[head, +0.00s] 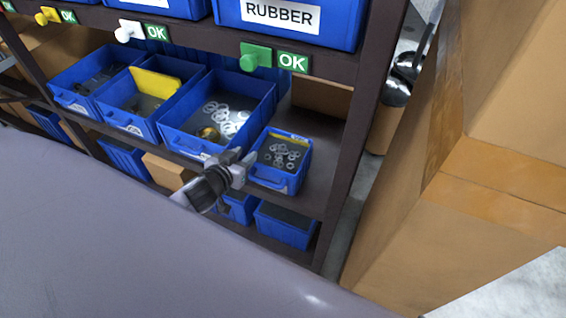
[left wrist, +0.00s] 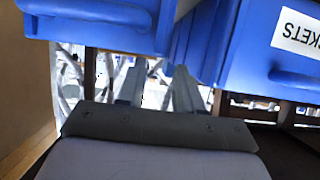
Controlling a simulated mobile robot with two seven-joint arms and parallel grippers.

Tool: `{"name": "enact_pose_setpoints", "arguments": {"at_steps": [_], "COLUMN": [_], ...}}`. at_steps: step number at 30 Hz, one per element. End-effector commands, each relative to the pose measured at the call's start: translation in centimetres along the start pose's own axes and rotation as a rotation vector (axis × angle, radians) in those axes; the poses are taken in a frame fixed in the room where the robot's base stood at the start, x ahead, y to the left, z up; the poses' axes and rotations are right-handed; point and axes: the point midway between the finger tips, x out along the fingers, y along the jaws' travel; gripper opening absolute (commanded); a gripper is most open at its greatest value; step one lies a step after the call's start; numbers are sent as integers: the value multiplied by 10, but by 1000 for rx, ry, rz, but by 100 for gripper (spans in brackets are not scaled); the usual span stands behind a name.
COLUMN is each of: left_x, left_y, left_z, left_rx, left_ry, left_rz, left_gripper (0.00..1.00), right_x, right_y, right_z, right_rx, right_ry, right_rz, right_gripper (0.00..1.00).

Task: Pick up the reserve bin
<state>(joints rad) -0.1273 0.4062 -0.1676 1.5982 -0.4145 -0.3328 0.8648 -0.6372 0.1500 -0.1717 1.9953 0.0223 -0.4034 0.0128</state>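A small blue bin (head: 276,180) sits at the right end of the middle shelf, holding several metal rings and a yellow strip at its back. No label reading "reserve" can be made out. My left gripper (head: 237,160) is open and empty, in front of the shelf by the small bin's left front corner. In the left wrist view its two fingers (left wrist: 160,88) stand apart. A blue bin front (left wrist: 85,12) with a handle is at the upper left there, apparently the small bin. My right gripper is not in view.
A larger blue bin (head: 181,139) with rings stands left of the small one; a bin labelled "...KETS" (left wrist: 240,50) shows upside down in the wrist view. A shelf post (head: 352,150) and cardboard boxes (head: 450,235) are at right. Bare shelf (head: 318,178) lies right of the small bin.

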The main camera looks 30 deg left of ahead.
Motion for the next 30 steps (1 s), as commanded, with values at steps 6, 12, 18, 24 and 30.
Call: {"name": "enact_pose_setpoints", "arguments": {"at_steps": [6,12,18,24,30], "left_x": [17,37,59,66,66], "left_y": [-1,-2,-2,-2,-2], "left_z": [-1,-4,-4,-4,-5], "left_rx": [0,2,1,0,0], "left_ry": [1,2,0,-2,-2], "left_rz": [0,-1,1,1,1], "left_gripper": [35,35,35,35,29], "right_x": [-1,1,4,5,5], "right_y": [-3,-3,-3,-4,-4], "right_z": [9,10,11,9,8], "right_rx": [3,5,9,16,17], "right_ry": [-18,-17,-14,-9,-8], "right_rz": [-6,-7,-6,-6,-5], "right_gripper": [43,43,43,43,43]}}
